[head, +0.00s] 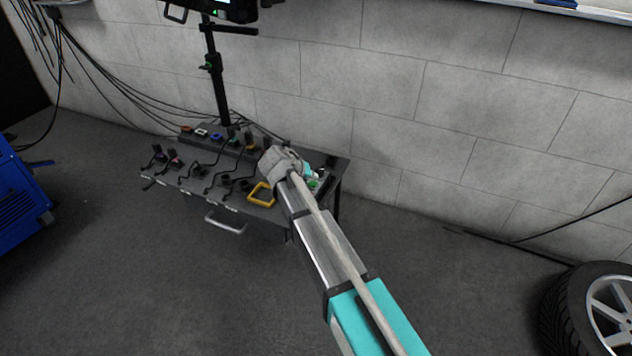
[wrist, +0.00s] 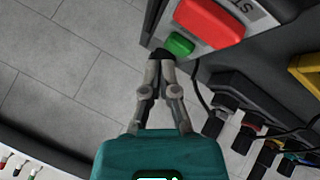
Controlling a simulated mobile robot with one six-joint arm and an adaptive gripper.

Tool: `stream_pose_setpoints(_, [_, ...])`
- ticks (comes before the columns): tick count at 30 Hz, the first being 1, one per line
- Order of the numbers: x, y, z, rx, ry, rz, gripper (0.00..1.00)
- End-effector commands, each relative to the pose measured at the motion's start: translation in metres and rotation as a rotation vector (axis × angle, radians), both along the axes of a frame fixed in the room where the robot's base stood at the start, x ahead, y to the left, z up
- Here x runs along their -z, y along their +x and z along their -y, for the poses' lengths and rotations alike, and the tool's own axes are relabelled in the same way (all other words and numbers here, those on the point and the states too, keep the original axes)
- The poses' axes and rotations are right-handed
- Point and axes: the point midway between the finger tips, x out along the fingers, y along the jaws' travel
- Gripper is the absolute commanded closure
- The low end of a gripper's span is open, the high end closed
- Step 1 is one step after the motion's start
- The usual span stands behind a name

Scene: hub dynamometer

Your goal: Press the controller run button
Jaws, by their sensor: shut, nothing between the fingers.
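A green button (wrist: 180,45) sits on a grey control panel in the wrist view, beside a larger red button (wrist: 212,20) with a partly visible label starting "ST". No run label is readable on the green one. My gripper (wrist: 161,56) is shut and empty, its dark fingertips just left of and below the green button; I cannot tell whether they touch it. In the head view, a small green spot (head: 313,185) shows at the right end of the dark cart, next to my wrist. My fingertips cannot be made out there.
The dark cart (head: 228,218) carries several cables and connectors and a yellow handle (head: 262,194). A monitor (head: 225,10) stands on a post behind it. A block wall (head: 440,110) is close behind. A wheel (head: 600,310) is at lower right, and a blue cabinet (head: 20,200) at left.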

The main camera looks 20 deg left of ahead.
Motion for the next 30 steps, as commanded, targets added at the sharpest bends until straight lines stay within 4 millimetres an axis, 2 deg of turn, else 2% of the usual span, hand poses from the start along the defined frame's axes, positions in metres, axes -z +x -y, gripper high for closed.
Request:
stream_pose_setpoints(16, [-0.005,0.000,0.000,0.000,0.000,0.000,1.00])
stream_pose_setpoints(30, [-0.037,0.000,0.000,0.000,0.000,0.000,1.00])
